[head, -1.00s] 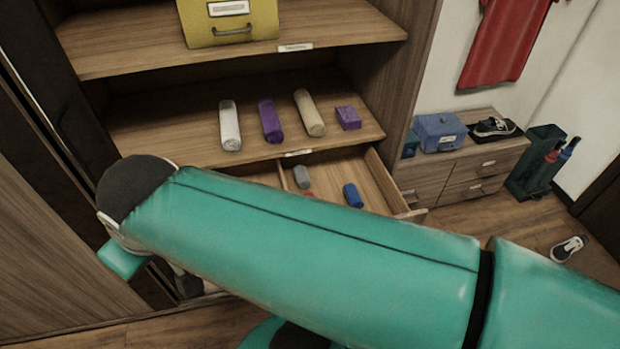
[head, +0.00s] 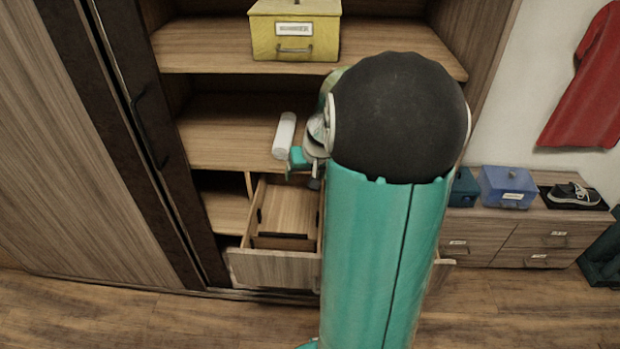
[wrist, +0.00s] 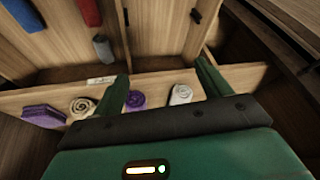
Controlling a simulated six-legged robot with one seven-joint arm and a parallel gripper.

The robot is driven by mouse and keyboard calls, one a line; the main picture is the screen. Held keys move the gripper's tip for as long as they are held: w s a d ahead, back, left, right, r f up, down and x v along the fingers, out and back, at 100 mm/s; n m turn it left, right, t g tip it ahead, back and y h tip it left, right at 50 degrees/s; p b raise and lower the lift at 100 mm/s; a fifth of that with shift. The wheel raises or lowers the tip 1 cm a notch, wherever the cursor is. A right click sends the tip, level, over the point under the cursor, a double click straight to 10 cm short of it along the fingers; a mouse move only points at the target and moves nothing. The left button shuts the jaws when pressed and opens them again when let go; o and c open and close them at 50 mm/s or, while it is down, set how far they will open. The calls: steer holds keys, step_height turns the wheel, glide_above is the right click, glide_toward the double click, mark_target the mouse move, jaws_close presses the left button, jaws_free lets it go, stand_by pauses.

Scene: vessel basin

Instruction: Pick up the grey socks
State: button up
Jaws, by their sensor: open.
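The grey socks (wrist: 103,47) are a small grey roll in an open drawer, at the upper left of the wrist view. A red roll (wrist: 88,12) and a blue roll (wrist: 22,15) lie in the same drawer. My gripper (wrist: 162,66) is open and empty. Its two green fingers point toward a neighbouring open drawer (wrist: 160,30), so the socks lie outside the fingers, beyond and left of the left one. In the head view my gripper (head: 300,160) is partly hidden in front of the shelf. My arm covers most of the socks' drawer there.
A shelf edge (wrist: 65,99) holds a white roll (wrist: 181,94), a purple roll (wrist: 135,100), a beige roll (wrist: 82,106) and a purple folded item (wrist: 43,116), close to my fingers. A yellow box (head: 295,30) stands on the shelf above. Floor in front is clear.

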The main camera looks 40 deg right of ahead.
steer(key=s+d+f+m, duration=0.2)
steer(key=s+d+f, duration=0.1)
steer(key=d+f, duration=0.4)
steer(key=s+d+f+m, duration=0.2)
steer(key=s+d+f, duration=0.15)
steer(key=d, duration=0.45)
steer(key=x, duration=0.9)
steer(key=shift+w+d+f, duration=0.2)
steer(key=shift+d+f, duration=0.1)
steer(key=shift+d, duration=0.1)
steer(key=shift+w+x, duration=0.1)
steer(key=shift+x, duration=1.25)
steer(key=shift+w+x, duration=0.15)
steer(key=shift+x, duration=1.2)
steer(key=shift+r, duration=0.15)
steer(key=c, duration=1.1)
